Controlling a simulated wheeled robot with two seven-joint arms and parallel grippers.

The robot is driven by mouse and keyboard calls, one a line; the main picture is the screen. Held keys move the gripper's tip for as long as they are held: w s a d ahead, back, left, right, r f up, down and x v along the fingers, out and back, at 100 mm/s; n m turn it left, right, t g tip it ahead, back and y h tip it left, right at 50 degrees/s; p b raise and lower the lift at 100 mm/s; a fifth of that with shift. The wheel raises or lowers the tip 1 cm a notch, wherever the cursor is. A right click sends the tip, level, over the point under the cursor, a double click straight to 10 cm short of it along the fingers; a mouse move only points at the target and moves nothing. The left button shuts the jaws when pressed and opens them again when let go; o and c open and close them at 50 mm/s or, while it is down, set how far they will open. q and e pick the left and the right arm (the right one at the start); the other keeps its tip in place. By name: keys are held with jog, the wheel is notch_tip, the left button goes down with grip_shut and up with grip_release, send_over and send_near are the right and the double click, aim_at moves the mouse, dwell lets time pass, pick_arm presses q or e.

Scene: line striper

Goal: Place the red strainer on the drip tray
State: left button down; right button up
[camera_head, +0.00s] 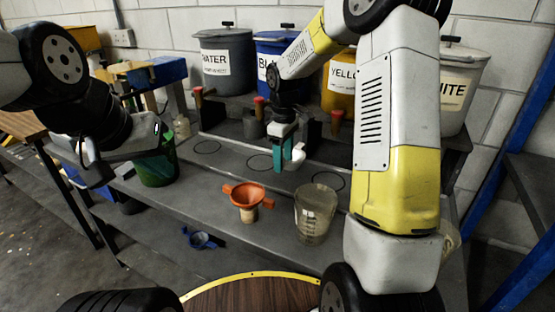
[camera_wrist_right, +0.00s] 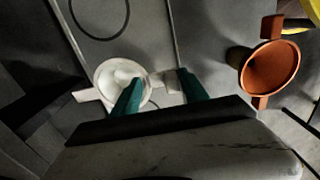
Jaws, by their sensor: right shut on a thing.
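The red strainer (camera_head: 247,197), orange-red with two side tabs, sits on top of a small pale cup on the bench in the head view. It also shows at the right of the right wrist view (camera_wrist_right: 271,68). My right gripper (camera_head: 284,160) has teal fingers and is shut on the handle of a white strainer (camera_head: 297,156). That white bowl is at the left finger in the right wrist view (camera_wrist_right: 108,75), apart from the red strainer. My left gripper (camera_head: 98,172) is dark, over the left end of the bench; its fingers are unclear. I cannot tell which surface is the drip tray.
A clear beaker (camera_head: 315,214) stands right of the red strainer. A green bucket (camera_head: 155,165) is at the left. A blue strainer (camera_head: 200,240) lies lower down. Labelled paint buckets, including the water bucket (camera_head: 225,66), line the back. Marked circles (camera_head: 207,147) lie on the bench.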

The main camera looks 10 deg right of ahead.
notch_tip(320, 180, down, 4)
jog(key=shift+r, duration=0.25)
jog(key=o, duration=1.4)
jog(key=shift+r, duration=0.15)
notch_tip(320, 180, up, 12)
jog(key=s+d+r+m+t, duration=0.25)
jog(key=s+r+m, duration=0.4)
jog(key=s, duration=0.65)
jog(key=s+r+m+t+y, duration=0.1)
jog(key=s+m+t+y, duration=0.1)
jog(key=s, duration=1)
jog(key=shift+m+t, duration=0.85)
jog(key=shift+m, duration=0.1)
jog(key=shift+d, duration=0.1)
